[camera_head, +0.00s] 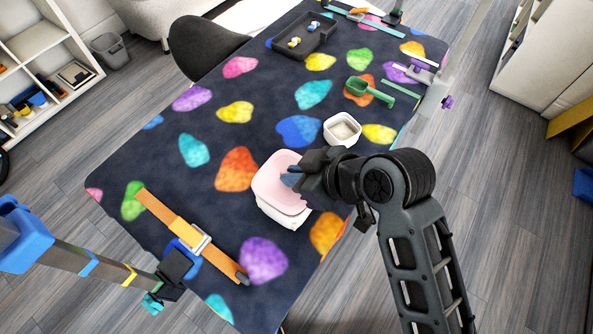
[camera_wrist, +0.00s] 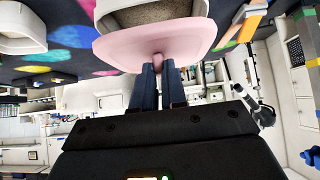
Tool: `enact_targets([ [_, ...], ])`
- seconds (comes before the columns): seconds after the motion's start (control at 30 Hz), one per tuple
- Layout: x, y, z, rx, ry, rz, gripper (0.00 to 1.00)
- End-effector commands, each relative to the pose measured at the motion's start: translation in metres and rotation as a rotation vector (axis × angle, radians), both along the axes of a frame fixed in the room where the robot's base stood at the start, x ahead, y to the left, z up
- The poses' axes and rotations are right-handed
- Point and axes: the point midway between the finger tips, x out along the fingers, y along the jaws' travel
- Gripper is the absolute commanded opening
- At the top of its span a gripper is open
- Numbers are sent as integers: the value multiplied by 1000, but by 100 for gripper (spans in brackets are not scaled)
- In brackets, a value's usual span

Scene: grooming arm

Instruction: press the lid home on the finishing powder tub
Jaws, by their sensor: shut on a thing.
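A pink lid (camera_head: 276,176) sits over a white tub (camera_head: 282,213) near the table's right edge. My gripper (camera_head: 292,179) is at the lid's right side in the head view. In the wrist view my gripper (camera_wrist: 159,72) is shut on the small pink knob of the lid (camera_wrist: 118,50). Beyond the lid in that view, a beige surface (camera_wrist: 150,12) shows inside a pale rim, so the lid does not look flush there. My gripper hides part of the lid in the head view. Whether the lid touches the rim, I cannot tell.
A green scoop (camera_head: 368,90), a dark tray (camera_head: 304,36) and an orange strap (camera_head: 190,235) lie on the patterned table (camera_head: 215,160). The table's middle left is clear.

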Motion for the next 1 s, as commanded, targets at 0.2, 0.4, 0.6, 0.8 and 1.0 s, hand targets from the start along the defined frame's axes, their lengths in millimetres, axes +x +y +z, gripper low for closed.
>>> enact_targets([
  [0.2,0,0,0,0,0,0,0],
  [0.4,0,0,-2,0,1,1,0],
  [0.6,0,0,-7,0,1,1,0],
  [0.8,0,0,-11,0,1,1,0],
  [1.0,0,0,-16,0,2,0,0],
])
